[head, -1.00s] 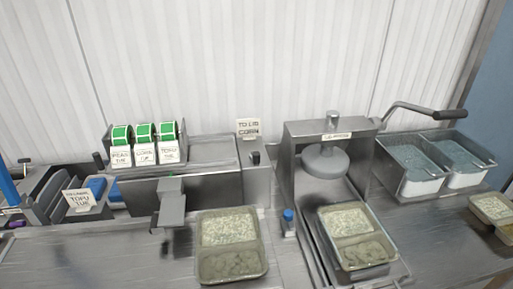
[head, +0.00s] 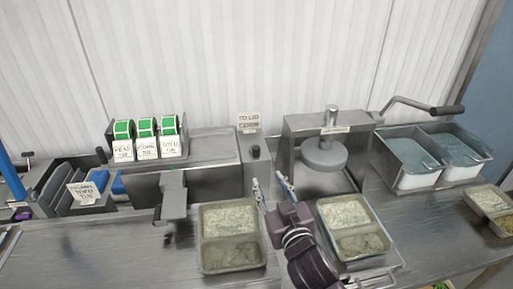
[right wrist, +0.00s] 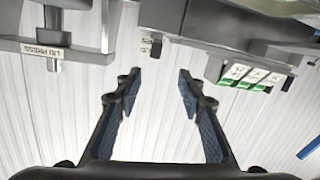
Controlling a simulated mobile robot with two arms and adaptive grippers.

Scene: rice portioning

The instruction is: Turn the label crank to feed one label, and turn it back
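The label dispenser has three green label rolls (head: 146,127) on a steel housing (head: 205,176). A small black crank knob (head: 255,152) sits on the narrow box at its right end, below a sign (head: 249,122). My right gripper (head: 271,186) is open and empty, in front of and a little below the knob, apart from it. In the right wrist view, which is upside down, the open fingers (right wrist: 155,96) point toward the dispenser, and the dark knob (right wrist: 156,48) lies beyond and between them. My left gripper is not in view.
A filled two-part tray (head: 229,268) stands left of my right arm, another tray (head: 378,218) right of it below the press (head: 323,153). Water-filled bins (head: 419,181) stand at the right.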

